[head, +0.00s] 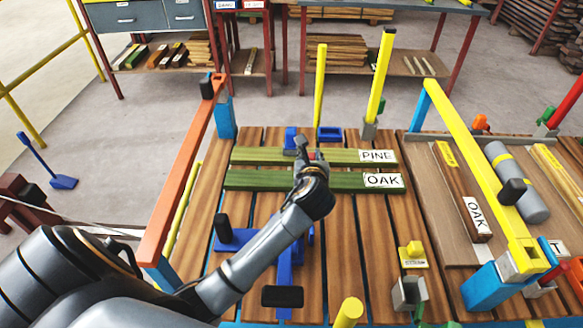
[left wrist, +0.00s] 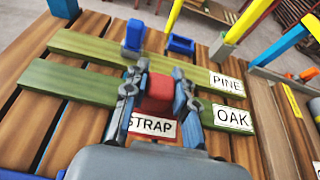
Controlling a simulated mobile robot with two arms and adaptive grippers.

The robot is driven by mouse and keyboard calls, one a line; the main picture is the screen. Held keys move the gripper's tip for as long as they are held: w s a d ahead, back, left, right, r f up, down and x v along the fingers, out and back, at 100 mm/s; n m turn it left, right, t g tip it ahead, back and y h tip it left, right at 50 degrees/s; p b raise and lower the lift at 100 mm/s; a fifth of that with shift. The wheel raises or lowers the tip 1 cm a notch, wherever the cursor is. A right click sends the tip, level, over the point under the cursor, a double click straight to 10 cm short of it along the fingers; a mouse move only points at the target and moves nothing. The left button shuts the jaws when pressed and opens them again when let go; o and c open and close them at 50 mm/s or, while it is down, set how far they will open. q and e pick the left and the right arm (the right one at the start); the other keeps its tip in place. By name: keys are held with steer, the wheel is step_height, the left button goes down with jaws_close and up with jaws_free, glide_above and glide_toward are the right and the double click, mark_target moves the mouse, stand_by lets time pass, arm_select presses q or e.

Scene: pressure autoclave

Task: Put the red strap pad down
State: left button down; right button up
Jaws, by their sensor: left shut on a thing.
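My left gripper (head: 308,150) reaches over the two green boards on the slatted table. In the left wrist view its two fingers (left wrist: 158,88) are closed on the sides of the red strap pad (left wrist: 158,92). A white STRAP label (left wrist: 152,128) shows just below the pad. The pad is mostly hidden by the gripper in the head view. The PINE board (head: 262,156) lies behind the OAK board (head: 250,180), roughly parallel. The pad is over the boards; I cannot tell whether it touches them. My right gripper is not in view.
A blue block (head: 290,138) and a blue holder (head: 329,134) stand behind the boards. An orange rail (head: 182,170) flanks the table's left, a yellow beam (head: 475,165) its right. Yellow posts (head: 379,78) stand at the back. A blue frame (head: 238,238) lies in front.

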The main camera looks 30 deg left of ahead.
arm_select(q)
steer(key=w+a+f, duration=0.2)
steer(key=a, duration=0.2)
steer(key=b, duration=0.1)
glide_above(290, 174)
steer(key=f, duration=0.5)
steer(key=shift+s+d+f, duration=0.1)
steer(key=shift+d+f, duration=0.1)
steer(key=shift+d, duration=0.05)
steer(key=f, duration=0.1)
steer(key=f+b, duration=0.1)
steer(key=f, duration=0.1)
steer(key=shift+a+f, duration=0.2)
steer(key=shift+a, duration=0.1)
steer(key=shift+f, duration=0.2)
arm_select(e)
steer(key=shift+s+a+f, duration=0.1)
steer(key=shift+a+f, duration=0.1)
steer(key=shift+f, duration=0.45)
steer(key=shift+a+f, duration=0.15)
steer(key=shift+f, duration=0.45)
arm_select(q)
steer(key=c, duration=1.1)
jaws_free()
steer(key=shift+f, duration=0.1)
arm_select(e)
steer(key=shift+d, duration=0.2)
